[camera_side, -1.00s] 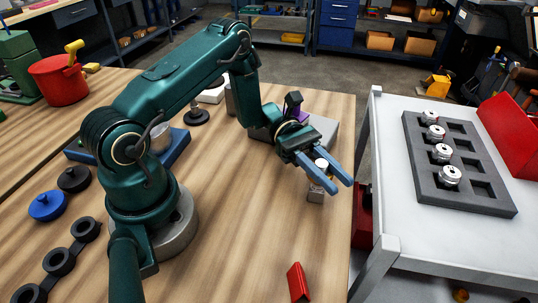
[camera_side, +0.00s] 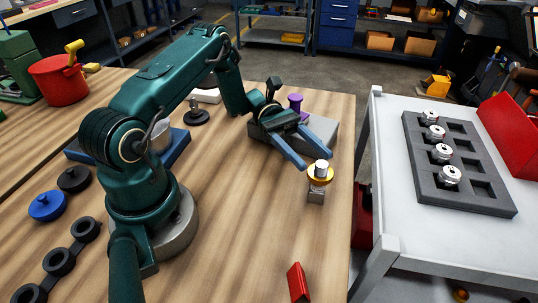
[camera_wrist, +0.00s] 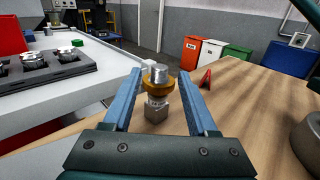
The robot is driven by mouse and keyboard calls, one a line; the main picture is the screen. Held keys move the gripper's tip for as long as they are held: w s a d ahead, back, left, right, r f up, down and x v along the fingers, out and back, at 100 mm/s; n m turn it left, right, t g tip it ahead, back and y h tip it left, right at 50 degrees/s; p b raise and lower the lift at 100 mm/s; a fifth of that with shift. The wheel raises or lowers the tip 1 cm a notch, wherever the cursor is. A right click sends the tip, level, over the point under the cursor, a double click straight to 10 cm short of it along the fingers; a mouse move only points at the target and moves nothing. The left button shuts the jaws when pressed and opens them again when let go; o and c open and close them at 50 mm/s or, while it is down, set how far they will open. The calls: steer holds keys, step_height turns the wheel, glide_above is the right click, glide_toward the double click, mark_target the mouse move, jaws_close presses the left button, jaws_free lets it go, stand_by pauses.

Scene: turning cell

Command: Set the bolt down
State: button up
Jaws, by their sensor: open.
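The bolt (camera_side: 320,168), with a silver cylindrical top and a gold collar, stands upright on a small silver block (camera_side: 315,196) near the bench's right edge. My gripper (camera_side: 318,159) is open and empty, its blue fingers spread and pointing at the bolt from the back left. In the wrist view the bolt (camera_wrist: 160,77) shows upright between the two fingers, with clear space on both sides. The block (camera_wrist: 157,109) is below it. The fingers do not touch the bolt.
A grey block (camera_side: 325,130) with a purple part (camera_side: 295,103) lies behind my gripper. A red piece (camera_side: 298,282) lies at the front of the bench. Across a gap, a white table (camera_side: 410,237) holds a dark tray (camera_side: 483,203) with several metal parts.

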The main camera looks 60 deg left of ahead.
steer(key=shift+a, duration=2.55)
